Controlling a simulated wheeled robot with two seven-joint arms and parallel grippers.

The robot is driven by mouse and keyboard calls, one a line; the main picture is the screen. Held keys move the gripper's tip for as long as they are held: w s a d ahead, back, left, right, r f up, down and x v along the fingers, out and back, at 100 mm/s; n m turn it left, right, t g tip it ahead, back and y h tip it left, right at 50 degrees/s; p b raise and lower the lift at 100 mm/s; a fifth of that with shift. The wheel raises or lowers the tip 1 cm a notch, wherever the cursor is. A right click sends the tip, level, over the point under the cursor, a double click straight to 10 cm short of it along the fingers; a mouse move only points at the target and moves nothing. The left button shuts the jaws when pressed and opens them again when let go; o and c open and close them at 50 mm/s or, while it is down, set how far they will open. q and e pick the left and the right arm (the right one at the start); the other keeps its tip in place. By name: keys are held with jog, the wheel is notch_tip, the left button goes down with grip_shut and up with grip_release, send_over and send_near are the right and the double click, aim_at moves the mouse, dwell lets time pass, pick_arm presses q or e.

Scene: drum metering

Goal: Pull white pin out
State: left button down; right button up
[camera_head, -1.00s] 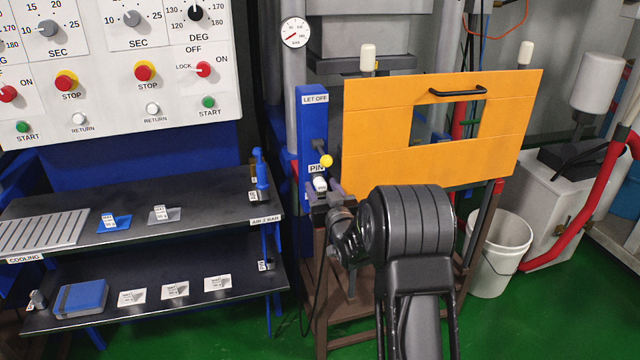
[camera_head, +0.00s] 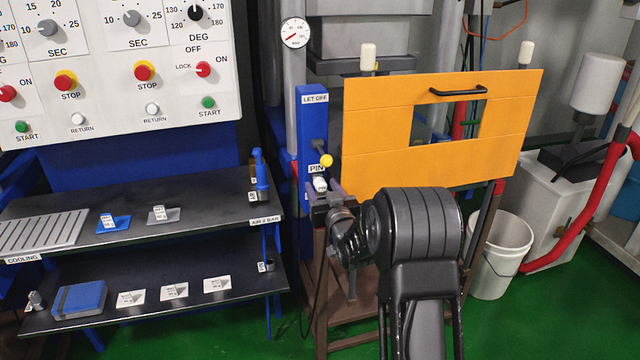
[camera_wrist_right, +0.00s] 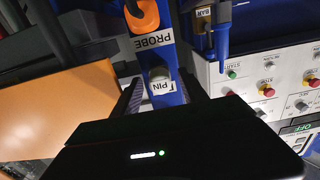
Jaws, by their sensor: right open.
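The white pin (camera_head: 320,184) sticks out of the blue post (camera_head: 313,128) just below the PIN label. My left gripper is not in view.
A yellow knob (camera_head: 326,160) sits just above the pin. An orange panel (camera_head: 400,167) with a black handle stands right of the post. A black shelf (camera_head: 200,213) with labelled items is at left, below the control panel (camera_head: 110,110). A white bucket (camera_head: 500,250) stands at right.

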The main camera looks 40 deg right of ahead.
jog(key=shift+b, duration=0.45)
jog(key=shift+c, duration=0.3)
grip_shut()
dwell(0.4)
dwell(1.0)
jog(key=shift+s+a, duration=0.1)
jog(key=shift+b+v, duration=0.6)
jog(key=shift+v, duration=2.25)
jog(key=shift+s, duration=0.1)
jog(key=shift+v, duration=1.9)
